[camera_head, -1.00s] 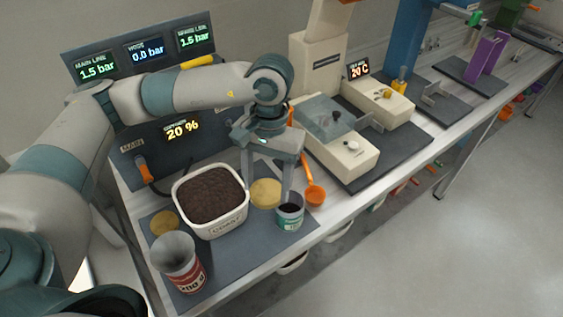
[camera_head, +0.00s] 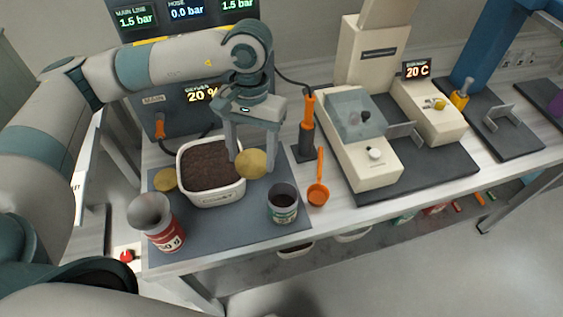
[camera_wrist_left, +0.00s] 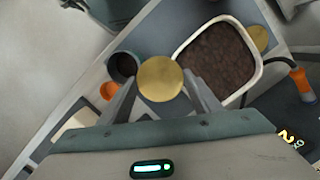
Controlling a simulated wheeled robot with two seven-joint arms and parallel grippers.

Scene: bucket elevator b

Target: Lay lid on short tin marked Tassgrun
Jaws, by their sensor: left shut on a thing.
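My left gripper (camera_head: 251,158) is shut on a round, flat, gold-coloured lid (camera_head: 252,165) and holds it above the mat, by the tub's right side. The lid shows between the two fingers in the left wrist view (camera_wrist_left: 160,78). A short tin (camera_head: 283,205) with a green and white label stands open on the mat, right of and nearer than the held lid. Its inside is dark and its label is too small to read. The tin also shows left of the lid in the left wrist view (camera_wrist_left: 122,66). My right gripper is not in view.
A white tub (camera_head: 212,195) of dark brown material stands behind the tins. A red and white tin (camera_head: 165,232) stands front left. A second gold lid (camera_head: 165,181) lies left of the tub. An orange scoop (camera_head: 318,193) lies right of the short tin. Bare mat (camera_head: 230,230) separates the two tins.

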